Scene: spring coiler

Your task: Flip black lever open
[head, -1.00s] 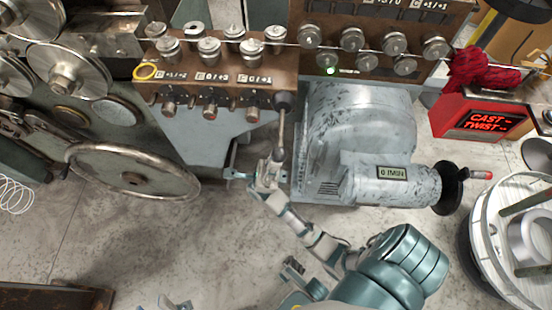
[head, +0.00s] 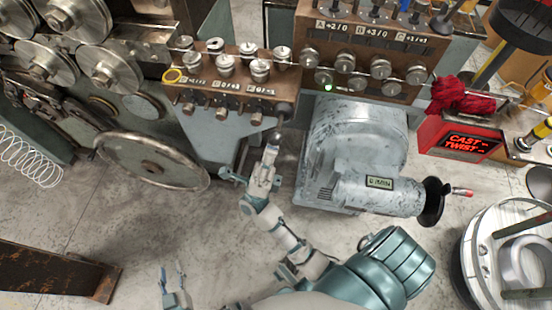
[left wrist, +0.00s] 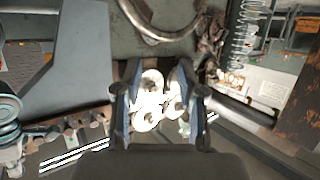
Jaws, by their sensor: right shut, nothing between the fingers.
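The black lever's round black knob (head: 284,110) shows at the lower right corner of the left brown roller block, in the head view. Its rod is largely hidden behind my right gripper. My right gripper (head: 271,150) is shut with nothing between its fingers, just below the knob; I cannot tell whether it touches the rod. My left gripper (head: 174,274) is open and empty above the floor at the bottom left. In the left wrist view its two fingers (left wrist: 160,105) stand apart, with bright round parts behind them.
The brown roller block (head: 225,88) carries several rollers and a yellow ring. A grey motor housing (head: 355,140) with a black handwheel (head: 433,202) stands right of my right arm. A large handwheel (head: 150,160) is at left. Open floor (head: 130,230) lies between.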

